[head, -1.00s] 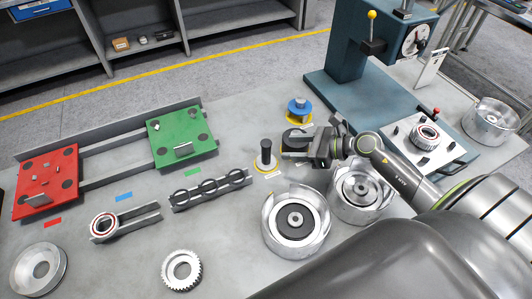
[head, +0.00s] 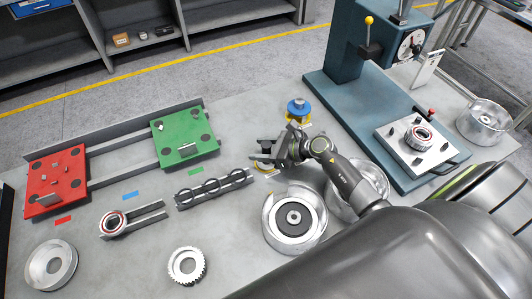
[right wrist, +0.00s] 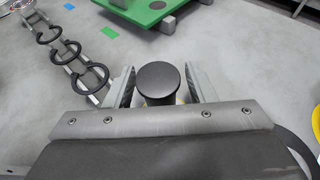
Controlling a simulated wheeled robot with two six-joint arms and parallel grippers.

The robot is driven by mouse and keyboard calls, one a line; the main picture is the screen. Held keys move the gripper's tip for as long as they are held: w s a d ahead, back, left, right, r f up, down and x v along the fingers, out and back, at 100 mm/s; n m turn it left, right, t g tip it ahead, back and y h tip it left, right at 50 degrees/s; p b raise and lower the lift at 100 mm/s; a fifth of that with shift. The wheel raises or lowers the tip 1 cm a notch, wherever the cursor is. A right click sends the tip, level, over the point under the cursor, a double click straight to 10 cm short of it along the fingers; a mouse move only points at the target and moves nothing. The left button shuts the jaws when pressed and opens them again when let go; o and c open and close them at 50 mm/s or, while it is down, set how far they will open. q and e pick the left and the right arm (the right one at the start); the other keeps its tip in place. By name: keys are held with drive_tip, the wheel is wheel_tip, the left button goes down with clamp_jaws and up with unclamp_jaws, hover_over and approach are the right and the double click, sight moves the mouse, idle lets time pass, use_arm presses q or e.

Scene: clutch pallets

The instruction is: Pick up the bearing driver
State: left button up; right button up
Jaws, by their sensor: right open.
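The bearing driver has a round black knob (right wrist: 158,80) on a dark handle, with a bit of yellow showing low beside it in the right wrist view. In the head view its yellow base (head: 262,166) shows beneath my right gripper (head: 265,151), which hides most of the handle. My right gripper is open, with one finger on each side of the handle. In the right wrist view the jaws (right wrist: 160,92) stand apart around it, with a gap visible at the right finger. My left gripper is not in view.
A blue-topped tool (head: 298,108) stands just behind my right gripper. A black-ringed rack (head: 213,188) lies to its left, with a green plate (head: 172,149) beyond. A metal housing (head: 270,234) stands in front. A teal press (head: 340,85) is at the back right.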

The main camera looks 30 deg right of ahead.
drive_tip(key=shift+w+a+f, duration=0.1)
clamp_jaws()
idle(0.3)
